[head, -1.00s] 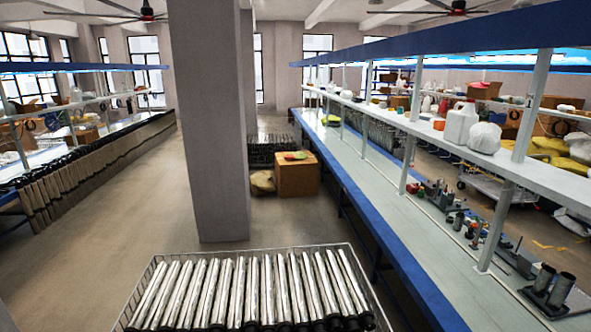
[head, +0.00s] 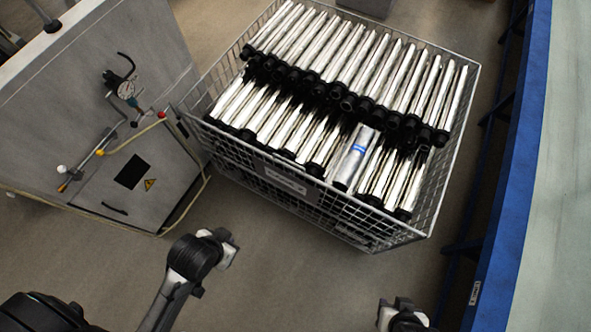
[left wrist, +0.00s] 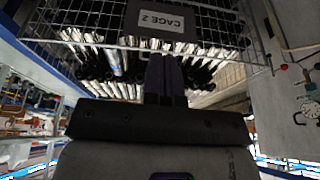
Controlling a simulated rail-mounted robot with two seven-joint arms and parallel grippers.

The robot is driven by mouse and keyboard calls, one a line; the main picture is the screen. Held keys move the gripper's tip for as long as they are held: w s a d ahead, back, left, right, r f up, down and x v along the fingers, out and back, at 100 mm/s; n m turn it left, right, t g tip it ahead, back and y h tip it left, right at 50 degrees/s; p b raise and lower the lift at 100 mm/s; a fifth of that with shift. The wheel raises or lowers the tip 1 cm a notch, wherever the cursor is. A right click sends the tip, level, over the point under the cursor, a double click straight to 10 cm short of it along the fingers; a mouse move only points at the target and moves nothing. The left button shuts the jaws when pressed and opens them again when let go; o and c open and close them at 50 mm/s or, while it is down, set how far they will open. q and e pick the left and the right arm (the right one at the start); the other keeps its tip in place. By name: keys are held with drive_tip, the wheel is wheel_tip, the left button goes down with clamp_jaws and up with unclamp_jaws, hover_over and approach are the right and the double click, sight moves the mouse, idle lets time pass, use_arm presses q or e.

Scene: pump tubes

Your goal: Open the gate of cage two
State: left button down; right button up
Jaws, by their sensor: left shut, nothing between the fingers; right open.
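The wire cage (head: 458,150) stands in the middle of the head view, holding two rows of silvery pump tubes. Its near mesh side is upright and bears a dark label plate (head: 286,180). My right gripper (head: 395,312) is open at the bottom edge of the head view, apart from the cage and partly cut off.
A grey cabinet (head: 100,90) with a gauge (head: 126,89), a valve pipe and a hose stands left of the cage. A blue-edged bench (head: 512,190) runs along the right. Bare floor (head: 290,270) lies in front of the cage.

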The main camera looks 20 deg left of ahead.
use_arm(q)
drive_tip(key=shift+w+a, duration=0.1)
drive_tip(key=shift+a, duration=0.45)
use_arm(e)
drive_tip(key=shift+a, duration=0.85)
